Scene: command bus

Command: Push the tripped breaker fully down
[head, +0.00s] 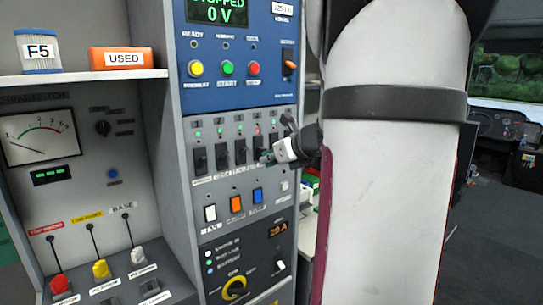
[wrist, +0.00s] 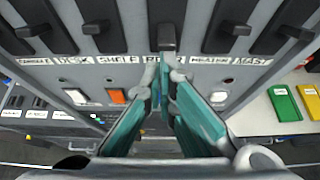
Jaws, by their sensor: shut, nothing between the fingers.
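A row of black breakers (head: 221,157) is set in the grey panel, each with a small light above it. One light in the row is red (head: 258,131); others are green. In the wrist view, the middle breaker (wrist: 166,38) has its lever straight ahead of my fingers, and its label, starting with R, is partly hidden. My gripper (wrist: 169,70) is shut and empty, its tips just below that lever; I cannot tell whether they touch. In the head view, my gripper (head: 268,158) is at the right end of the row and partly hides the breakers there.
White, orange and blue rocker switches (head: 236,203) sit below the breakers. A blue control unit (head: 228,60) is above them. A shelf at left holds an orange USED box (head: 124,58).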

